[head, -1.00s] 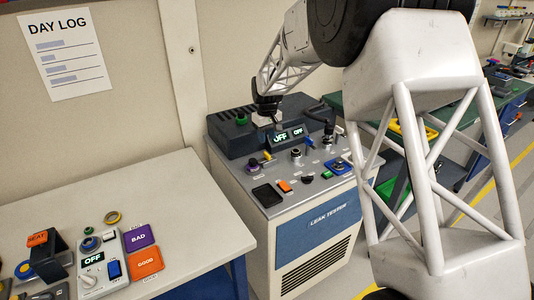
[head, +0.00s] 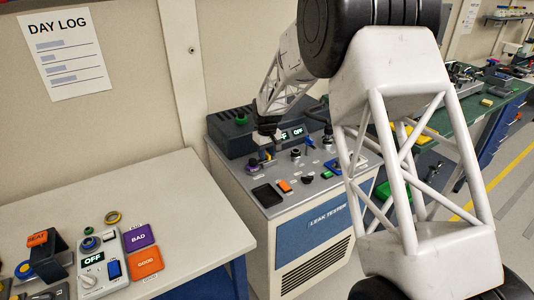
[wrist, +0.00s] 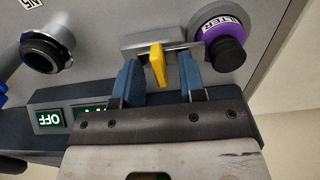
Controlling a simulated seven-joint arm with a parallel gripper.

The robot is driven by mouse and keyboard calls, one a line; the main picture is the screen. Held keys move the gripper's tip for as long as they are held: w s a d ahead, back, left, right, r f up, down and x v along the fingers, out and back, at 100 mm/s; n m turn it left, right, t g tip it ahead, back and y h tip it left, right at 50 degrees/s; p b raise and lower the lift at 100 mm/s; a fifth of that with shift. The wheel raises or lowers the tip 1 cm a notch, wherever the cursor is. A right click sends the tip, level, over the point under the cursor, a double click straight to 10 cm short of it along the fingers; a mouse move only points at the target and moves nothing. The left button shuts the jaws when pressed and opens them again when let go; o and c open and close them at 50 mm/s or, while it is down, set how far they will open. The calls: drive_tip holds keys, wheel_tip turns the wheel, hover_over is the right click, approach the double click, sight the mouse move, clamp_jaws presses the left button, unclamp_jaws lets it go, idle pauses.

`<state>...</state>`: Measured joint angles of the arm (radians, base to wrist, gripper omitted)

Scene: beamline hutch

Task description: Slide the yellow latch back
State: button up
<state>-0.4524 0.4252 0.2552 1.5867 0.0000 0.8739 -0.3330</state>
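The yellow latch (wrist: 157,65) is a small upright tab on a short silver rail (wrist: 135,41) on the leak tester's top. It also shows small in the head view (head: 268,155). My gripper (wrist: 159,80) is open, its two blue fingers on either side of the latch with a gap on both sides. In the head view my gripper (head: 266,142) is low over the back left of the panel. The fingertips look close to the panel, but their exact height is hard to tell.
A purple FILTER ring with a black knob (wrist: 226,53) sits right beside one finger. A dark round fitting (wrist: 45,54) and lit OFF displays (wrist: 50,119) lie on the other side. The leak tester (head: 315,235) stands right of a bench (head: 190,205) with buttons and switches.

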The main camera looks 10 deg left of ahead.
drive_tip(key=shift+c, duration=0.3)
clamp_jaws()
drive_tip(key=shift+w+d, duration=0.65)
drive_tip(key=shift+d, duration=0.05)
drive_tip(key=shift+o, duration=0.3)
unclamp_jaws()
wheel_tip(320, 180, up, 8)
